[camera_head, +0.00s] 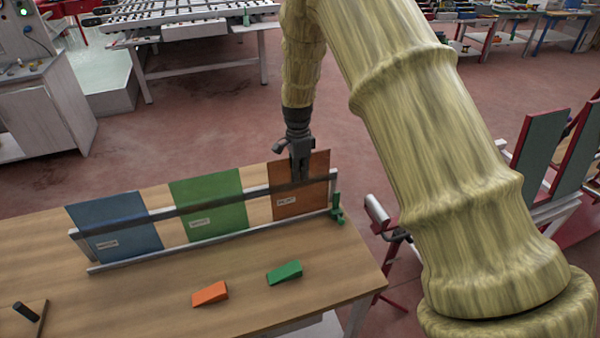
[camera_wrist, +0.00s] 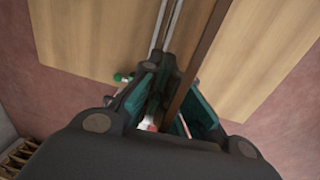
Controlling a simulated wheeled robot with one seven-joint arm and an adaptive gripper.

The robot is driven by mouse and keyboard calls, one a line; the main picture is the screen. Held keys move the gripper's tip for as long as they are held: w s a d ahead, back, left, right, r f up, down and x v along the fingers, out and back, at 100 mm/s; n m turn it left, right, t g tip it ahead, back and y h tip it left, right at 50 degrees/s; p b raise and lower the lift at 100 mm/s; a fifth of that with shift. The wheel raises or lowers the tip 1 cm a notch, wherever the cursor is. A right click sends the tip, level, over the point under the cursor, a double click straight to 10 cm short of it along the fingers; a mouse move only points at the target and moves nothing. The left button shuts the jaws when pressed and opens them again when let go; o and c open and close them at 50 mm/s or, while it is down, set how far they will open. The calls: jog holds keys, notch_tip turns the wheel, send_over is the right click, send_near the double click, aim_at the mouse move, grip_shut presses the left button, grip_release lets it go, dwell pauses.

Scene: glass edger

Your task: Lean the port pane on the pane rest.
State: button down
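Three panes stand in a row, leaning on a long pale rack (camera_head: 205,243) with a dark upper bar: a blue pane (camera_head: 115,225), a green pane (camera_head: 207,190) and an orange-brown pane (camera_head: 313,170). Each has a small white label too small to read, so I cannot tell which is the port pane. My gripper (camera_head: 299,176) points down at the top of the orange-brown pane. In the wrist view, that pane's edge (camera_wrist: 204,52) runs between my gripper's (camera_wrist: 172,118) spread fingers, with gaps showing beside it. I cannot identify the pane rest for certain.
On the wooden table (camera_head: 150,290) lie an orange wedge (camera_head: 210,294) and a green wedge (camera_head: 285,272). A green clamp-like piece (camera_head: 337,210) sits at the rack's right end.

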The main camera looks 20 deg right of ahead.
jog(key=shift+f, duration=0.35)
dwell(0.3)
jog(key=c, duration=1.6)
grip_release()
jog(key=shift+o, duration=0.2)
notch_tip(320, 180, up, 12)
jog(key=w, duration=0.1)
